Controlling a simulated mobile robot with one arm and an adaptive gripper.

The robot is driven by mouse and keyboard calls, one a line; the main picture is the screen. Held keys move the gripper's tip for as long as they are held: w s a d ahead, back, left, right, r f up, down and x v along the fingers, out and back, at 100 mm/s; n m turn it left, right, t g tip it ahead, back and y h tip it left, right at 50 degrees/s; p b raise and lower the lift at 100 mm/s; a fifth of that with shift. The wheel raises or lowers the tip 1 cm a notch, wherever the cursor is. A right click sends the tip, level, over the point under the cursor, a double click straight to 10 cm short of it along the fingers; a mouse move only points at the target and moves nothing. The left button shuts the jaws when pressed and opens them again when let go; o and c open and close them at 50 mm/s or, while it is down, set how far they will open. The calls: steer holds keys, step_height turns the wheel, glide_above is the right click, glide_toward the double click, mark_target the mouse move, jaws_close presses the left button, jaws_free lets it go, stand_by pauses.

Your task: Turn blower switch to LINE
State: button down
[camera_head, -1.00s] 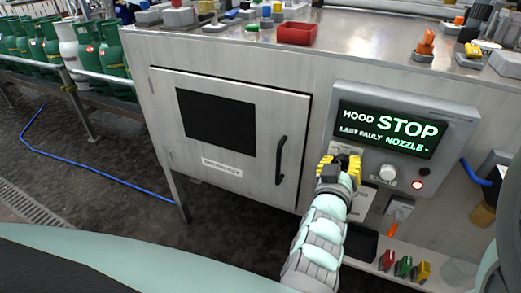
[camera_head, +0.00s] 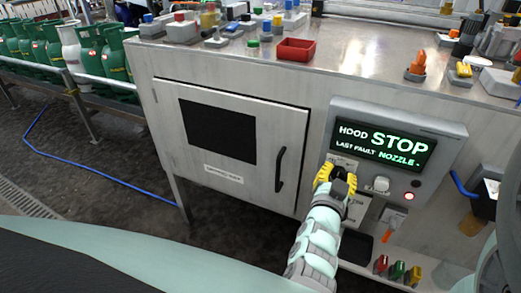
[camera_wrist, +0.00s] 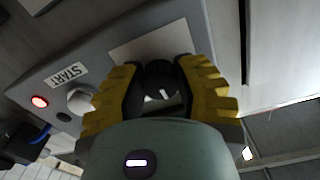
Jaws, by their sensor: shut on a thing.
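The blower switch appears to be the round black knob (camera_wrist: 162,82) with a white pointer mark in the wrist view. It sits on a pale label plate (camera_wrist: 150,48) on the grey control box. My gripper (camera_wrist: 161,72) has its yellow-padded fingers on both sides of the knob and is shut on it. The pointer mark is nearly upright in that picture. In the head view my gripper (camera_head: 337,178) is at the lower left of the control box (camera_head: 452,133) and hides most of the knob. The position words on the plate cannot be read.
A display (camera_head: 384,148) reads "HOOD STOP" and "LAST FAULT NOZZLE". A white button (camera_head: 381,184) marked START and a lit red lamp (camera_head: 408,196) are right of my gripper. A cabinet door with a black handle (camera_head: 280,170) is to its left. Colored handles (camera_head: 398,270) are below.

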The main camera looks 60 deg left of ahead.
steer(key=shift+s+f, duration=0.1)
steer(key=shift+f, duration=0.15)
steer(key=c, duration=1)
jaws_free()
steer(key=o, duration=0.4)
steer(key=shift+r, duration=0.2)
steer(key=shift+c, duration=0.2)
steer(key=v, duration=1.2)
